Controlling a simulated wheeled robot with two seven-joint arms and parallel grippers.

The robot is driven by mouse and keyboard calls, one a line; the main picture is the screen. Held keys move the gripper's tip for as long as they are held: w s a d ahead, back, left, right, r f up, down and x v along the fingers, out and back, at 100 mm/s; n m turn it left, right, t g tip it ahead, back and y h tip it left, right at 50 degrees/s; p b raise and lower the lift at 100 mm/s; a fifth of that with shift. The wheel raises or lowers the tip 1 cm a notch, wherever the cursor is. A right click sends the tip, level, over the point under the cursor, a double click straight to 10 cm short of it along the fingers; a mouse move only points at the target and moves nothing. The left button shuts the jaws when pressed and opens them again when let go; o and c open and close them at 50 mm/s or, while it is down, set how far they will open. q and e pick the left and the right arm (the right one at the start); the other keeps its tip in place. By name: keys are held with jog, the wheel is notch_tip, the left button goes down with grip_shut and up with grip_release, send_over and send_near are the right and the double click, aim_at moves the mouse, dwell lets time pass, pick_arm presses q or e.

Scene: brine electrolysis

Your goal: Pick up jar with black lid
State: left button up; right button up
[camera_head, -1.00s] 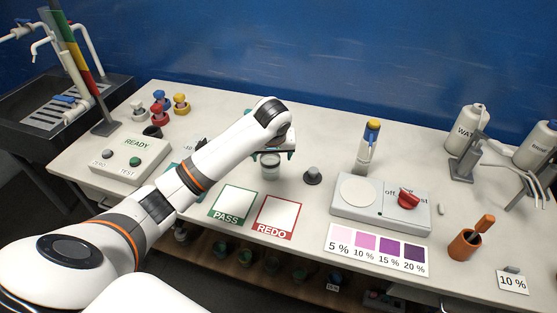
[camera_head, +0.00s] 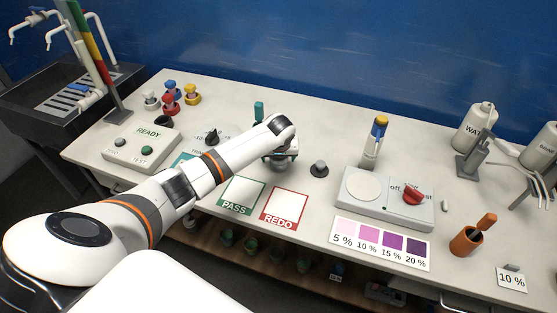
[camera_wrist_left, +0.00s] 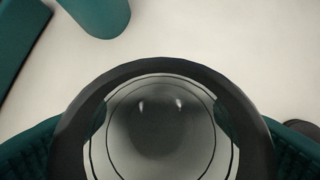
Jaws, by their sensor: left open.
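My left gripper (camera_head: 280,158) is at the middle of the bench, low over a round clear vessel that it mostly hides in the head view. In the left wrist view this jar (camera_wrist_left: 160,136) shows from above as a wide black ring around a clear, round centre. The teal fingers of my left gripper (camera_wrist_left: 160,150) are open, one on each side of the black ring. I cannot tell whether they touch it. My right gripper is not in view.
A dark, round-based piece with a grey knob (camera_head: 319,169) stands just right of the gripper. A teal cylinder (camera_head: 258,110) stands behind it. The PASS card (camera_head: 241,195) and REDO card (camera_head: 285,208) lie in front. A white device with a red knob (camera_head: 413,195) is further right.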

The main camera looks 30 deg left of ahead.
pick_arm(q)
jog(key=shift+w+f, duration=0.1)
jog(key=shift+f, duration=0.05)
jog(key=c, duration=1.2)
jog(key=shift+r, duration=0.2)
